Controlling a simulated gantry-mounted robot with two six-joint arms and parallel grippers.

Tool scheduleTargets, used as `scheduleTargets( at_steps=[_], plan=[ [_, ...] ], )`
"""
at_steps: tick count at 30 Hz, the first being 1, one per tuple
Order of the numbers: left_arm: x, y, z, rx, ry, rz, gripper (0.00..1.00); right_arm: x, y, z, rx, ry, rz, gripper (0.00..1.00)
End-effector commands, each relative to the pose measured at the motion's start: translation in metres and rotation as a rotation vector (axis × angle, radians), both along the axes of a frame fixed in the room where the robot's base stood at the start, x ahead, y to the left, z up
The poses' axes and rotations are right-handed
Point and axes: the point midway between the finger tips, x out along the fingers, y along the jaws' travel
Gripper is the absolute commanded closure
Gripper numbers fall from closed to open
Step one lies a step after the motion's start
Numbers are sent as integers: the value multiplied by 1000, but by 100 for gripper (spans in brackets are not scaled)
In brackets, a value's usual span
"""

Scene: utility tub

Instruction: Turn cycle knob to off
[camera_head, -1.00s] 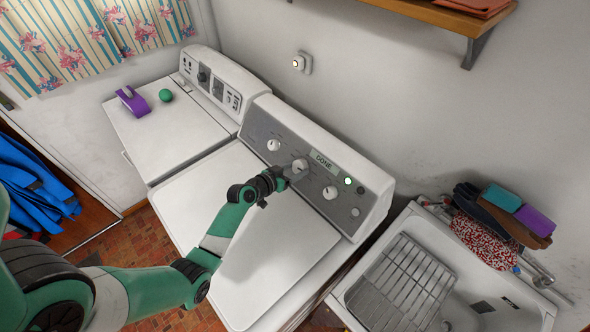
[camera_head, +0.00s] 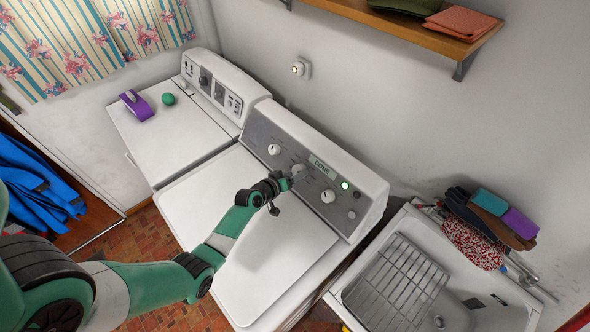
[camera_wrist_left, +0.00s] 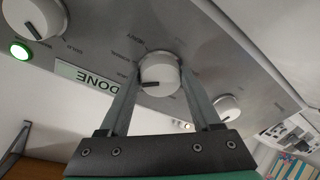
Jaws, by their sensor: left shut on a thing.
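The cycle knob (camera_head: 299,170) is a round white dial in the middle of the grey control panel (camera_head: 262,128) on the nearer white machine. In the left wrist view the knob (camera_wrist_left: 160,74) sits between the two fingers, its dark pointer line toward the left of that picture. My left gripper (camera_head: 289,180) is at the panel and shut on the knob; the wrist view shows its fingers (camera_wrist_left: 160,90) on either side. A lit display (camera_head: 322,166) beside the knob reads DONE, and a green light (camera_head: 345,185) glows. My right gripper is not in view.
Other white knobs flank it on the panel, one to the left (camera_head: 274,149) and one to the right (camera_head: 328,196). A second white machine (camera_head: 170,135) stands to the left, with a purple item (camera_head: 137,105) and a green ball (camera_head: 168,99). A sink with a rack (camera_head: 400,285) is at the right.

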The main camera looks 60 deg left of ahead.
Motion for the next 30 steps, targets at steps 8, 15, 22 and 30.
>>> scheduleTargets(
  at_steps=[8, 15, 22, 30],
  plan=[
    [1, -1, 6, -215, -64, 131, 91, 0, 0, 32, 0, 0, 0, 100],
    [2, -1, 7, -401, -123, 247, 91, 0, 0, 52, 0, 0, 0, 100],
    [3, -1, 7, -562, -174, 345, 91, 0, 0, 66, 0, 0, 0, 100],
    [3, 0, 6, -689, -212, 422, 91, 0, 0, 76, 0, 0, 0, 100]
  ],
)
